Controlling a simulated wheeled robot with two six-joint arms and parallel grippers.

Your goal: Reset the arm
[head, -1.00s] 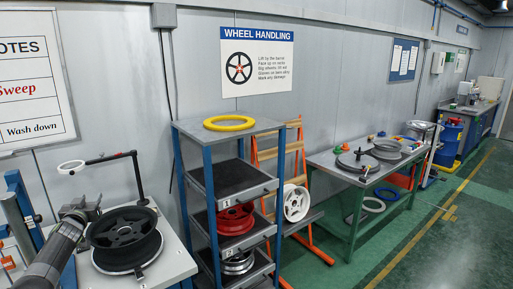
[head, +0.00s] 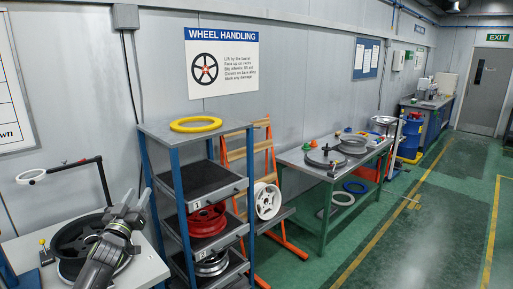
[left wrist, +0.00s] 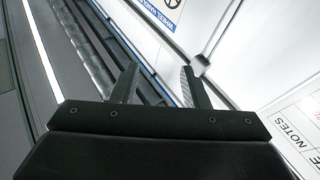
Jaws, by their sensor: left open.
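My left gripper (head: 137,198) is raised at the lower left of the head view, in front of the near bench. Its two fingers stand apart with nothing between them, and they also show empty in the left wrist view (left wrist: 157,80). A black wheel (head: 72,240) lies on the grey bench top (head: 146,270), partly hidden behind my left arm. I cannot tell from the head view how far the gripper is above the bench. My right gripper is not in view.
A shelf rack stands right of the bench, with a yellow ring (head: 196,124) on top and a red wheel (head: 207,220) below. A ring lamp (head: 32,176) on a black stand is at the bench's left. A work table (head: 293,157) stands farther right. Green floor is clear at right.

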